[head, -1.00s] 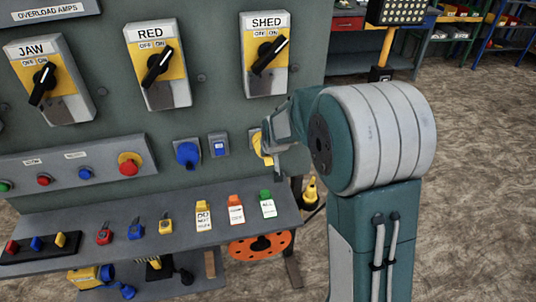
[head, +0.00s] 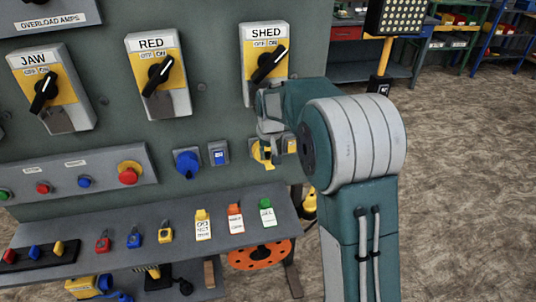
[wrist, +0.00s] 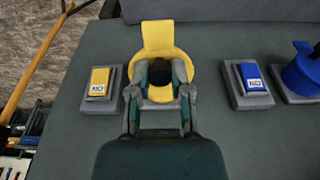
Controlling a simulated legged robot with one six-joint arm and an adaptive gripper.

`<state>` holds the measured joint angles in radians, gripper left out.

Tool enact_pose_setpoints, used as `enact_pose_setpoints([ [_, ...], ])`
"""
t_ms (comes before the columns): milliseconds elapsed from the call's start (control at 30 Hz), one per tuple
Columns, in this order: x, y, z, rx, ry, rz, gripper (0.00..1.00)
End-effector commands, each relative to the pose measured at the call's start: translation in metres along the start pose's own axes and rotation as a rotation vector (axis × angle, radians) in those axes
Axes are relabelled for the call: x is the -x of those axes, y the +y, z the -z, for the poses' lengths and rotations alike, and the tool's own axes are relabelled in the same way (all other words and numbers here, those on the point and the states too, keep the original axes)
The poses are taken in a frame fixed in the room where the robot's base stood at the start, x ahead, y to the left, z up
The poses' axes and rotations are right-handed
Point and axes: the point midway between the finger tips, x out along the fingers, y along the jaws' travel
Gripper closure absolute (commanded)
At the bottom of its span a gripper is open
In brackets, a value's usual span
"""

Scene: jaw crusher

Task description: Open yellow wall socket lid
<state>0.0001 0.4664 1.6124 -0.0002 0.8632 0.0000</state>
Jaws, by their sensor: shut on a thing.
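The yellow wall socket (head: 258,153) is on the lower right of the grey-green panel, partly hidden by my gripper (head: 268,140). In the wrist view the round yellow socket lid (wrist: 158,36) has a flat tab at the picture's top. My gripper (wrist: 160,78) is over its middle, with its fingers on either side of a dark round patch and closed on yellow material. Whether that patch is the socket opening or part of my gripper, I cannot tell. How far the lid is tilted is not clear.
A blue socket (head: 187,163) and a blue switch box (head: 219,153) are left of the yellow socket. A small yellow switch box (wrist: 99,84) sits on its other side. The SHED switch (head: 266,65) is above. A shelf with padlocks and tags (head: 185,235) juts out below.

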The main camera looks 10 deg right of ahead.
Motion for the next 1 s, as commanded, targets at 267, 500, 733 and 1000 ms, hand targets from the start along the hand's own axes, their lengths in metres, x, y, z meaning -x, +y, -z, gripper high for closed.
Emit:
enact_pose_setpoints([
  [267, 0.002, -0.001, 0.004, 0.0, 0.016, 0.001, 0.61],
  [500, 0.001, 0.0, 0.003, 0.0, 0.01, 0.001, 0.39],
  [733, 0.004, 0.0, 0.002, 0.0, 0.008, 0.0, 0.39],
  [1000, 0.049, -0.001, 0.003, 0.0, 0.012, 0.0, 0.39],
])
